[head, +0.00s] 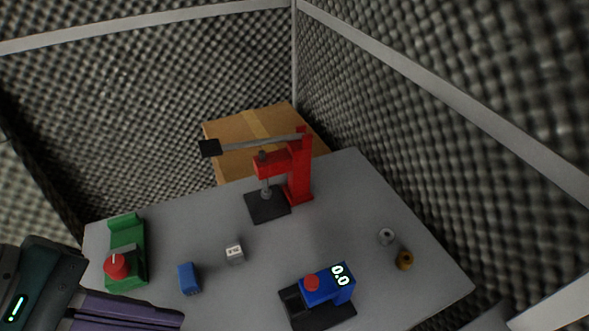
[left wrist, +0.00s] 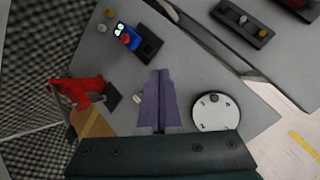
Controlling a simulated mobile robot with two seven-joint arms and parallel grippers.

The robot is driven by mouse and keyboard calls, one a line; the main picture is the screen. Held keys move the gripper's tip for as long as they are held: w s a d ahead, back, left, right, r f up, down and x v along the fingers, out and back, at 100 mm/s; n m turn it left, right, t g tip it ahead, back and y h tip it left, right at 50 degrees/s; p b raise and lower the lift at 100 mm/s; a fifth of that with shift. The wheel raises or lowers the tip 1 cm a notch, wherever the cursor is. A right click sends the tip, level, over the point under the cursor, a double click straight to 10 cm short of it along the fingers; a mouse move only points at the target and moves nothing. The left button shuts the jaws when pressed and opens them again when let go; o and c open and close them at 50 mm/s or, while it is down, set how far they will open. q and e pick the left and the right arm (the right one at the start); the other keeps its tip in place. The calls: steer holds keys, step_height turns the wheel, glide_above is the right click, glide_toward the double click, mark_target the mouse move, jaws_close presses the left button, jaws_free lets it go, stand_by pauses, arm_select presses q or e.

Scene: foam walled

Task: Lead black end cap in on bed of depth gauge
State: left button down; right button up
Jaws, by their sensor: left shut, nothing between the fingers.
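The depth gauge (head: 328,287) is blue, with a red button, a lit display reading 0.0 and a black bed (head: 325,318) at its base. It stands near the front right of the grey table; it also shows in the left wrist view (left wrist: 127,36). I see nothing lying on the bed. I cannot make out a black end cap in either view. My left gripper (head: 182,319) is shut and empty, its purple fingers at the lower left of the head view, left of the gauge. It also shows in the left wrist view (left wrist: 160,72). My right gripper is not in view.
A red press (head: 299,175) stands at the back. A white disc (left wrist: 215,112) and dark tray (left wrist: 243,22) show in the wrist view.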

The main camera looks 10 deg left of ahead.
mark_target(297, 307)
arm_select(q)
steer(key=w+a+f+n+t+h+b, duration=0.1)
steer(key=w+a+f+n+b, duration=0.15)
steer(key=f+n+b, duration=0.85)
steer(key=w+d+f, duration=0.1)
steer(key=d+f, duration=0.1)
steer(key=w+d+f+m+b, duration=0.1)
steer(key=w+d+f, duration=0.1)
steer(key=f, duration=0.1)
steer(key=w+d+f+m, duration=0.1)
steer(key=d+f, duration=0.1)
steer(key=f, duration=0.1)
steer(key=shift+w+d+b, duration=0.2)
steer(key=shift+w+b, duration=0.1)
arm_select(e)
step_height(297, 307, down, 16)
arm_select(q)
steer(key=shift+w+d+r, duration=0.15)
steer(key=shift+w+d, duration=0.2)
steer(key=shift+d, duration=0.2)
steer(key=shift+w+d+r, duration=0.1)
steer(key=shift+w+d, duration=0.2)
steer(key=shift+d, duration=0.2)
steer(key=shift+w+d, duration=0.25)
steer(key=shift+d, duration=0.2)
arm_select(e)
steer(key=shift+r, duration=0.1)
